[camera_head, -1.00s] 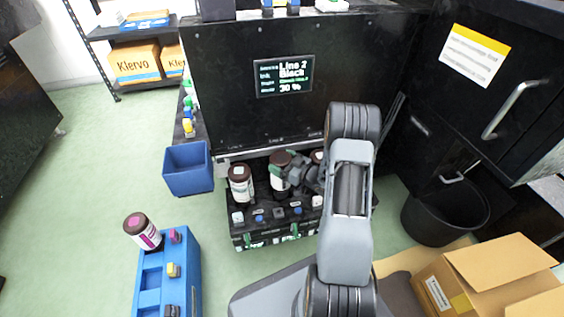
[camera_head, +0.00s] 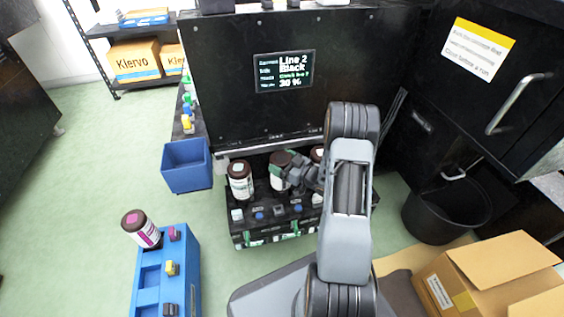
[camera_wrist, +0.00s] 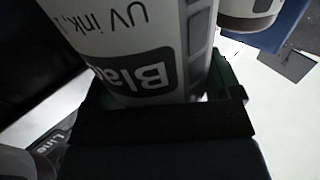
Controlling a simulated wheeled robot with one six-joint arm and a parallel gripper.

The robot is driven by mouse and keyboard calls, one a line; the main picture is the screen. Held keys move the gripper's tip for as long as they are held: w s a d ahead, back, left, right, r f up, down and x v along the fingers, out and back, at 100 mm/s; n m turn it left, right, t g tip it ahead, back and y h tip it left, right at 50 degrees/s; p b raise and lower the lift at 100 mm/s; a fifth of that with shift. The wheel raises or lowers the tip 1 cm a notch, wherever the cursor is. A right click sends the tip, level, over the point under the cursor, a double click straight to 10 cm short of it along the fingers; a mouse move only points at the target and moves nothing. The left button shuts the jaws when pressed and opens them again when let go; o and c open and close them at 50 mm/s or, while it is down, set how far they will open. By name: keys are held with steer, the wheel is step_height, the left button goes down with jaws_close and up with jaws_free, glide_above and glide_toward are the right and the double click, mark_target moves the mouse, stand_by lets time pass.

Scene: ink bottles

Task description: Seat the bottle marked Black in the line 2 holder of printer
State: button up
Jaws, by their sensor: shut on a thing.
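The bottle marked Black (camera_head: 277,182) is white with a dark brown cap and stands roughly upright in the middle of the printer's dark holder row (camera_head: 243,227). My gripper (camera_head: 288,170) reaches it from the right and is shut around it. In the wrist view the label, reading "Bla" and "UV ink", shows on the bottle (camera_wrist: 150,70) between the fingers. The printer (camera_head: 220,95) has a screen (camera_head: 285,71) reading Line 2, Black, 30 %. The bottle's base and the holder under it are hidden, so I cannot tell whether it is fully down.
Another brown-capped bottle (camera_head: 240,180) stands just left of it, and one (camera_head: 317,155) is partly hidden by my arm at right. A blue rack (camera_head: 187,272) holds a magenta-labelled bottle (camera_head: 142,230). A black bucket (camera_head: 440,217) and open carton (camera_head: 480,280) are right.

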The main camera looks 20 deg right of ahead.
steer(key=shift+f, duration=0.35)
steer(key=o, duration=1.4)
steer(key=shift+s, duration=0.1)
steer(key=p+v, duration=0.4)
steer(key=v, duration=0.9)
steer(key=shift+s+d, duration=0.2)
steer(key=shift+s, duration=0.05)
